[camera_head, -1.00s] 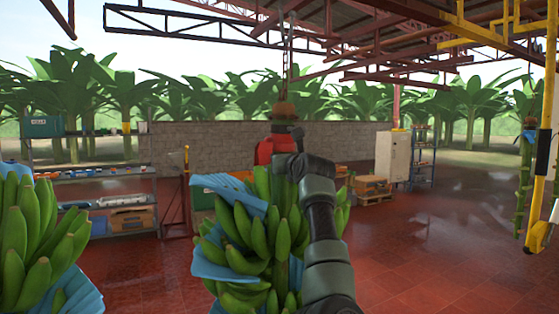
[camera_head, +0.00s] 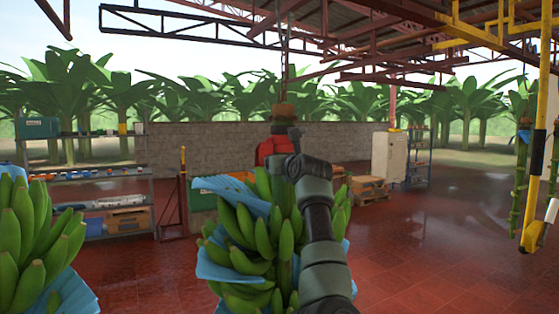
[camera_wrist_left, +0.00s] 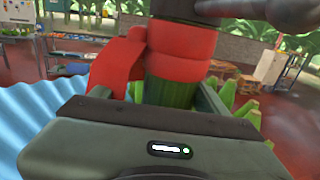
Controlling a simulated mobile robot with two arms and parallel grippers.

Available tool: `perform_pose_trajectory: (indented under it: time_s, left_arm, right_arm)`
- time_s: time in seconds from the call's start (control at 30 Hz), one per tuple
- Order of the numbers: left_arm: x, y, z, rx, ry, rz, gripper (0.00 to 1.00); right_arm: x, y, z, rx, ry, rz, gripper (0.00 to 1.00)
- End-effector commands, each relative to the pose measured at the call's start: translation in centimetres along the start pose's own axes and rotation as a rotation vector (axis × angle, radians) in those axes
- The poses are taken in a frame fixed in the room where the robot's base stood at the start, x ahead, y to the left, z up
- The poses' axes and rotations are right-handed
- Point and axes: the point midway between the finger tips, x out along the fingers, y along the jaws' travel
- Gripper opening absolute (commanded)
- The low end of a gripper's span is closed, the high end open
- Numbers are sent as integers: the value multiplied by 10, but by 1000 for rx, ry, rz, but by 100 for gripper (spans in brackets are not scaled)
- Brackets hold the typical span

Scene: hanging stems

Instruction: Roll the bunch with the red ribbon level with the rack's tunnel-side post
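The bunch with the red ribbon (camera_head: 262,235) hangs upright from a chain in the middle of the head view, with blue sheets between its green bananas. The red ribbon (camera_head: 268,148) is tied around its stem and partly hidden by my arm; in the left wrist view the ribbon (camera_wrist_left: 182,55) is close up. My left gripper (camera_head: 290,165) is at the stem just under the ribbon; in the left wrist view its fingers (camera_wrist_left: 168,95) stand on both sides of the green stem (camera_wrist_left: 170,92) and appear closed on it. I cannot tell which post is the rack's tunnel-side post. My right gripper is not in view.
Another bunch (camera_head: 38,240) hangs at the far left. A yellow post with a hook (camera_head: 537,150) and bare hanging stems (camera_head: 520,180) are at the right. Shelves (camera_head: 100,178), a white cabinet (camera_head: 388,157) and pallets (camera_head: 368,188) stand behind. Open red floor (camera_head: 430,240) lies right of the bunch.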

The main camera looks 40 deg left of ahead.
Motion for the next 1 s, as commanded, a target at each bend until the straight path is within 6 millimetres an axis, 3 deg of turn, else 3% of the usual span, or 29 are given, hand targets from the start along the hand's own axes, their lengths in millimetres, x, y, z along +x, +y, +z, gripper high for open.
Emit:
perform_pose_trajectory:
  time_s: [0.17,0.6,1.0]
  left_arm:
    - [-5,0,-1,-1,-1,0,73]
    - [-71,0,-2,-2,-1,0,73]
    - [-78,0,0,0,0,0,73]
  right_arm:
    - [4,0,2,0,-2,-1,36]
    - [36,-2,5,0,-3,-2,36]
    - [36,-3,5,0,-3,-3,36]
